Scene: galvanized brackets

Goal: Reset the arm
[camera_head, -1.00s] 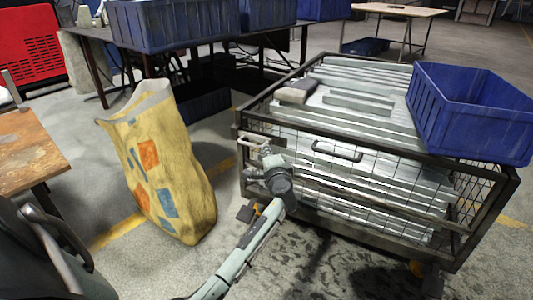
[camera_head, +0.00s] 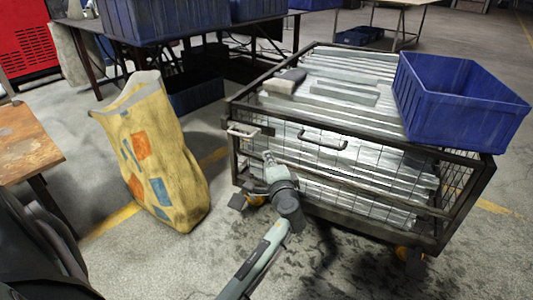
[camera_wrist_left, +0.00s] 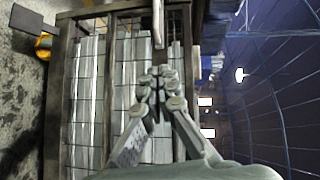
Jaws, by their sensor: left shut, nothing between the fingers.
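My left arm comes in from the bottom of the head view. Its gripper (camera_head: 268,158) is in front of the near side of the wire cage cart, close to the mesh. In the left wrist view the left gripper (camera_wrist_left: 160,75) has its fingers together with nothing between them, and the cage mesh lies beyond them. I cannot tell whether the fingertips touch the cart. The wire cage cart (camera_head: 345,187) holds stacked galvanized brackets (camera_head: 340,75). My right gripper does not show.
A blue bin (camera_head: 455,112) sits on the cart's right end. A yellow bag (camera_head: 160,160) stands on the floor left of the cart. A wooden table (camera_head: 25,145) is at the left edge. Blue bins (camera_head: 165,20) stand on a dark table behind. Floor shows between bag and cart.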

